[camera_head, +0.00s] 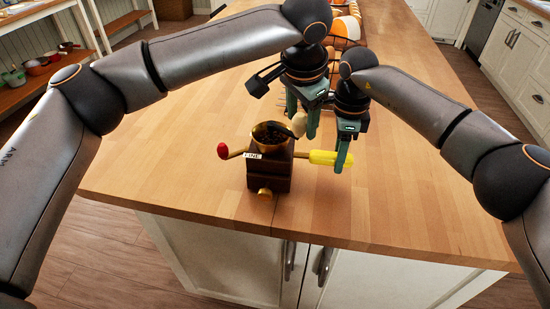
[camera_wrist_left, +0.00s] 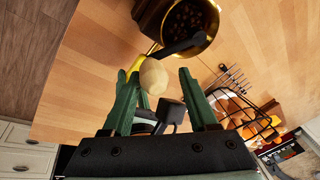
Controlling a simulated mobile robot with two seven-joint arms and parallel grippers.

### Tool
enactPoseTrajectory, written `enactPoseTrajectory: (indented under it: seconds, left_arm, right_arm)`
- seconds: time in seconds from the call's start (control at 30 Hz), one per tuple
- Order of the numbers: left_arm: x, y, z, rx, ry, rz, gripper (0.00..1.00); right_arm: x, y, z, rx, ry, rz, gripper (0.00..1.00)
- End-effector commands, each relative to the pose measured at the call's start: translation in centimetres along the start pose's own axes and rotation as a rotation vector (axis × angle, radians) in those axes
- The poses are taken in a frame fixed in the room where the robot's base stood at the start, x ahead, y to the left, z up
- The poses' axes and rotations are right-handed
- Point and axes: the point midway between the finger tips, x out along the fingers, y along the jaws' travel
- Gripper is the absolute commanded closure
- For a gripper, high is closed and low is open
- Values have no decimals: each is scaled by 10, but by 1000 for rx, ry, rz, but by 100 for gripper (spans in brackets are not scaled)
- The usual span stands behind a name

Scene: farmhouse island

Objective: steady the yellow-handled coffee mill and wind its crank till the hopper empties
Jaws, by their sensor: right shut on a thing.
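The coffee mill (camera_head: 270,175) stands upright near the island's front edge, a dark wooden box with a "FINE" label. Its brass hopper (camera_head: 262,130) holds dark beans, which also show in the left wrist view (camera_wrist_left: 187,20). The yellow handle (camera_head: 325,157) sticks out to the right; my right gripper (camera_head: 342,155) is shut on it. The black crank ends in a pale round knob (camera_head: 299,124). My left gripper (camera_head: 302,122) is open around this knob; in the left wrist view the knob (camera_wrist_left: 153,77) sits between the spread fingers, nearer the left one.
A red-tipped wooden arm (camera_head: 224,151) sticks out of the mill's left side. A black wire rack (camera_head: 335,45) with orange and white items stands behind the grippers. The wooden top (camera_head: 170,150) is clear to the left and right of the mill.

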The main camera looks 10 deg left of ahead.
Motion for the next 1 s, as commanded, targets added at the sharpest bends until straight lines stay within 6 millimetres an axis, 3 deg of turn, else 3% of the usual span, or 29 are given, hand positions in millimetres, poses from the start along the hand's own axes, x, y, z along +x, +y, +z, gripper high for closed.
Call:
enactPoseTrajectory:
  seconds: [0.17, 1.0]
  left_arm:
    - [-4, 0, -1, 2, -1, 1, 43]
    - [-65, -11, -14, 6, -4, 3, 43]
  right_arm:
    - [3, 0, -2, 5, 4, 3, 100]
    - [2, -3, -6, 17, 9, -4, 100]
